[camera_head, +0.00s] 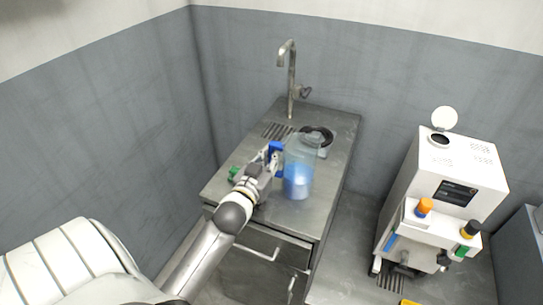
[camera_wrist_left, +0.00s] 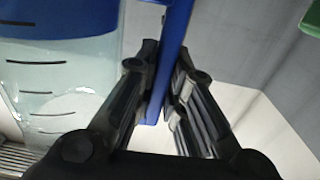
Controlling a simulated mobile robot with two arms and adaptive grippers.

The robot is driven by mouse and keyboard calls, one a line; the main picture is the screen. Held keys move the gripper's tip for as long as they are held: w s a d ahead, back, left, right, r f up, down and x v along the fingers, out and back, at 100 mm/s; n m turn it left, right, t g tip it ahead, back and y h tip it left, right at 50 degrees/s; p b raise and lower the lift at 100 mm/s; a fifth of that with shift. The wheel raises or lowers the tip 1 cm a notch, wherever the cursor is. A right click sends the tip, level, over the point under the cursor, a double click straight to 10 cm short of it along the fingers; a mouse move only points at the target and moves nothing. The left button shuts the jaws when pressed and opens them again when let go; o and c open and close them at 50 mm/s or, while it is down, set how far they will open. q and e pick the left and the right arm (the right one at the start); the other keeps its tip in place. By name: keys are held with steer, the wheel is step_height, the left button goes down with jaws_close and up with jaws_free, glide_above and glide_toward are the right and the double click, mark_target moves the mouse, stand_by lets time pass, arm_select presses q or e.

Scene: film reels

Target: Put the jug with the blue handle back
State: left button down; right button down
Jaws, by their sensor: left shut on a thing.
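The jug (camera_head: 299,172) is see-through with blue liquid in its lower part and a blue handle (camera_head: 276,148) on its left side. It looks upright over the front of the steel counter (camera_head: 335,150); I cannot tell whether its base touches the top. My left gripper (camera_head: 270,161) is at the jug's left and shut on the handle. In the left wrist view the two dark fingers (camera_wrist_left: 163,85) close on the blue handle (camera_wrist_left: 172,50), with the marked jug wall (camera_wrist_left: 60,85) beside them. My right gripper is not in view.
A sink (camera_head: 318,133) with a tall tap (camera_head: 291,75) is behind the jug. A drain grille (camera_head: 277,131) lies left of the sink. A green thing (camera_head: 233,173) is at the counter's left edge. A white machine (camera_head: 455,165) stands at the right.

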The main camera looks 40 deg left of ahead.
arm_select(q)
steer(key=shift+f, duration=0.1)
steer(key=c, duration=1.5)
jaws_free()
steer(key=b+v, duration=0.1)
steer(key=v, duration=1.1)
